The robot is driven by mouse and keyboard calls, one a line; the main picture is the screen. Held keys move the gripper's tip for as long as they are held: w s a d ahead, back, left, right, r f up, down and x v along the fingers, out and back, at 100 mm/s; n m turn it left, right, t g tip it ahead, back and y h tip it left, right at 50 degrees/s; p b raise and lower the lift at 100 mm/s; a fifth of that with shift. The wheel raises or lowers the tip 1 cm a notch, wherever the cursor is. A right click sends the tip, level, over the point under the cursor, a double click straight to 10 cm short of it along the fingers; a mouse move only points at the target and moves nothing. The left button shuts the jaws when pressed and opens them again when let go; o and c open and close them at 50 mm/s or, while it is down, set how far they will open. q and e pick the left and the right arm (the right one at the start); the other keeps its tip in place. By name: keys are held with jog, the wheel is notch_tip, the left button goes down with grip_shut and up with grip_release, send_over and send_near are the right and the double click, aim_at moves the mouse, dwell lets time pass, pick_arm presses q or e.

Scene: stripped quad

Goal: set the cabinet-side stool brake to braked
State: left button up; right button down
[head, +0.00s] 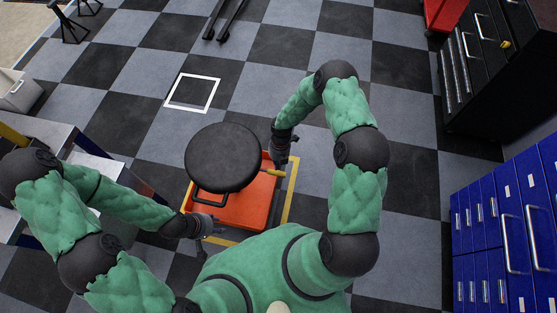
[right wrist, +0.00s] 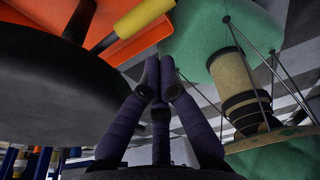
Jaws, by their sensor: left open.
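The stool has a round black seat (head: 222,157) above an orange base (head: 250,208). A yellow-handled lever (head: 275,172) sticks out from the stool's right side, the side toward the cabinets. It also shows at the top of the right wrist view (right wrist: 144,18), beyond my fingertips. My right gripper (head: 281,158) is beside the seat's right edge, close to the lever. In the right wrist view its fingers (right wrist: 154,68) are drawn together with nothing visible between them. My left gripper (head: 212,225) is open at the base's front left, near a black loop handle (head: 211,200).
Yellow floor tape (head: 291,190) frames the stool. Blue drawer cabinets (head: 490,220) and a black tool chest (head: 485,75) stand on the right. A white taped square (head: 192,92) marks the open checkered floor behind. A workbench (head: 75,150) stands at left.

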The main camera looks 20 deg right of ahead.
aim_at(278, 173)
jog(key=x, duration=0.1)
jog(key=b+x, duration=0.1)
jog(key=x, duration=0.1)
jog(key=w+b+x, duration=0.1)
jog(key=x, duration=0.1)
jog(key=shift+s+d+f, duration=0.1)
jog(key=shift+d+f, duration=0.2)
jog(key=shift+f, duration=0.05)
pick_arm(q)
jog(key=shift+f, duration=1.45)
pick_arm(e)
jog(key=shift+f, duration=0.45)
